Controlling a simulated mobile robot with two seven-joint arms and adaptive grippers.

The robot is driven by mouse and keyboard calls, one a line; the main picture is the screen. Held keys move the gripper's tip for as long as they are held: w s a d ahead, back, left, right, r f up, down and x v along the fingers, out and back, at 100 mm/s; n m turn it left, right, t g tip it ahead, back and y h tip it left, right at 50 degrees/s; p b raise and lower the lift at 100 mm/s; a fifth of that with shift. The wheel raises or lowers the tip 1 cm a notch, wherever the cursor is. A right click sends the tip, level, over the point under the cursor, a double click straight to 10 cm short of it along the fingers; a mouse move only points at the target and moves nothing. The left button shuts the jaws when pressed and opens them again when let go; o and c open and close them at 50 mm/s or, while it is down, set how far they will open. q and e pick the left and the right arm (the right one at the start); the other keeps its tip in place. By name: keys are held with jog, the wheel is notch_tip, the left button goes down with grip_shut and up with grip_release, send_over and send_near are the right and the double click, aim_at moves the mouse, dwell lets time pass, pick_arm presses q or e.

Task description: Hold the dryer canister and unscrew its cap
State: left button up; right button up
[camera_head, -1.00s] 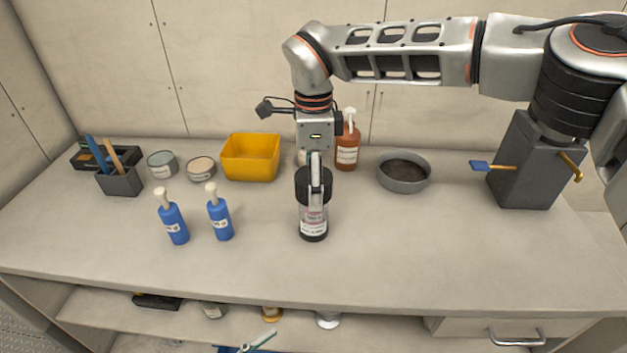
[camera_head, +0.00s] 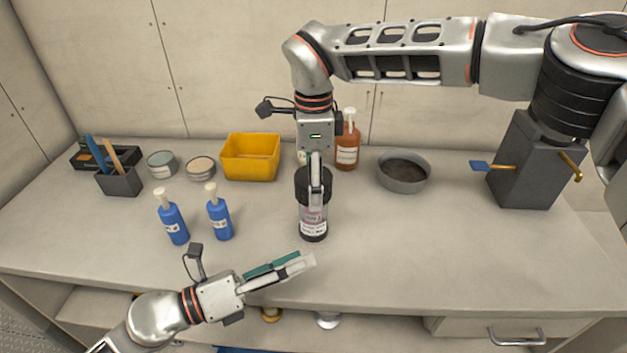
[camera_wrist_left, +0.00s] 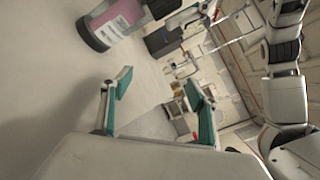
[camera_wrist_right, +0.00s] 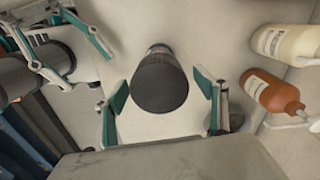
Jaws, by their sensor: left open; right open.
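The dryer canister (camera_head: 313,221) stands upright on the counter, with a clear body, a label and a black cap (camera_head: 304,185). My right gripper (camera_head: 316,200) comes down from above at the cap. In the right wrist view the round dark cap (camera_wrist_right: 160,84) lies between the open, spread fingers, apart from both. My left gripper (camera_head: 290,265) is open and empty, low over the counter's front, in front and to the left of the canister. In the left wrist view the canister (camera_wrist_left: 113,22) is at the upper left, outside the fingers (camera_wrist_left: 160,92).
Two blue bottles (camera_head: 171,222) (camera_head: 220,219) stand left of the canister. A yellow bin (camera_head: 250,157) and an amber bottle (camera_head: 347,147) are behind it. A grey bowl (camera_head: 403,172) and a dark grey block with a handle (camera_head: 525,165) are to the right. The counter's front right is clear.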

aim_at(301, 225)
pick_arm(q)
jog(key=w+a+m+y, duration=0.1)
jog(key=w+a+m, duration=0.1)
jog(key=w+m, duration=0.1)
jog(key=w+a+f+m+g+y, duration=0.1)
jog(key=w+a+m, duration=0.1)
jog(key=m, duration=0.1)
jog(key=w+a+f+m+y, duration=0.1)
jog(key=w+a+m, duration=0.1)
jog(key=w+m, duration=0.1)
jog(key=shift+w+a, duration=0.15)
jog(key=shift+w, duration=0.15)
jog(key=shift+f+x, duration=0.15)
jog(key=shift+x, duration=2.35)
jog(key=shift+f+x, duration=0.15)
jog(key=shift+x, duration=2.35)
jog(key=shift+a, duration=0.1)
jog(key=shift+s, duration=0.1)
jog(key=c, duration=0.9)
jog(key=shift+c, duration=0.2)
jog(key=shift+c, duration=0.3)
pick_arm(e)
jog(key=c, duration=1.3)
